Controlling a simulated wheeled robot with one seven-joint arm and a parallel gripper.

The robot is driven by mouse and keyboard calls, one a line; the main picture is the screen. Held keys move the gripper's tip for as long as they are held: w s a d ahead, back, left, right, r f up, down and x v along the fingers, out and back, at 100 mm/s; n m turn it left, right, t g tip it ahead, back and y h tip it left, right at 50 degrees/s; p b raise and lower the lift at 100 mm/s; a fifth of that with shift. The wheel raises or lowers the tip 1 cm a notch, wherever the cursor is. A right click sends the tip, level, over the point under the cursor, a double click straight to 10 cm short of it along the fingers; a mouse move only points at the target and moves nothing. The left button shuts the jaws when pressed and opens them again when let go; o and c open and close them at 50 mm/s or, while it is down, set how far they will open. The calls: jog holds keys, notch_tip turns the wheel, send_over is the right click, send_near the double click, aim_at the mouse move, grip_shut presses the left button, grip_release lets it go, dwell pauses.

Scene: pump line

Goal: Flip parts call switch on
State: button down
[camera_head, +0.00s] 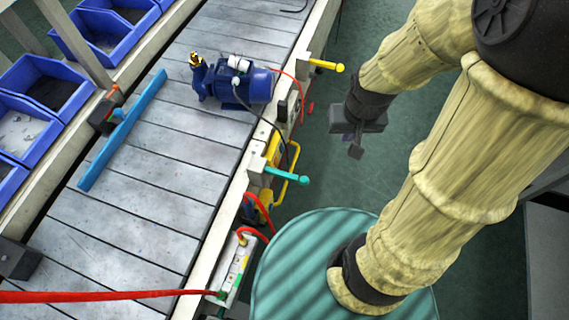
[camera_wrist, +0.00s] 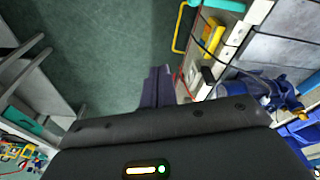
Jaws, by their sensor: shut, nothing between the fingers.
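I cannot tell for certain which fitting is the parts call switch. A small black switch-like block (camera_head: 283,111) sits on the conveyor's near side rail, below the blue pump, with a red knob (camera_head: 309,108) beside it. A dark block also shows on the rail in the wrist view (camera_wrist: 208,76). No on or off position can be read. My gripper (camera_head: 356,148) hangs over the green floor, to the right of the rail and apart from it. Its fingers (camera_wrist: 158,82) are closed together and empty in the wrist view.
A yellow lever (camera_head: 326,65) and a teal lever (camera_head: 290,179) stick out from the rail. A yellow bent handle (camera_head: 293,178) and red hoses hang near them. The blue pump (camera_head: 235,82) stands on the conveyor (camera_head: 150,165). Blue bins (camera_head: 40,82) line the far side. Green floor beside the rail is clear.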

aim_at(276, 162)
jog(key=w+a+f+m+y+b, duration=0.1)
jog(key=f+b, duration=0.3)
jog(key=f, duration=0.5)
jog(key=w+a+f+m+y+b, duration=0.1)
jog(key=w+f+y+b, duration=0.3)
jog(key=f, duration=0.5)
jog(key=w+a+f+m+y+b, duration=0.1)
jog(key=w+f+m+y+b, duration=0.1)
jog(key=f, duration=0.7)
jog(key=shift+w+a+t+y+b, duration=0.35)
jog(key=shift+w+b, duration=0.3)
jog(key=shift+b, duration=0.4)
jog(key=shift+a, duration=0.15)
jog(key=a+r+b+x, duration=0.1)
jog(key=x, duration=1.2)
jog(key=shift+w+a+r, duration=0.25)
jog(key=shift+a, duration=0.15)
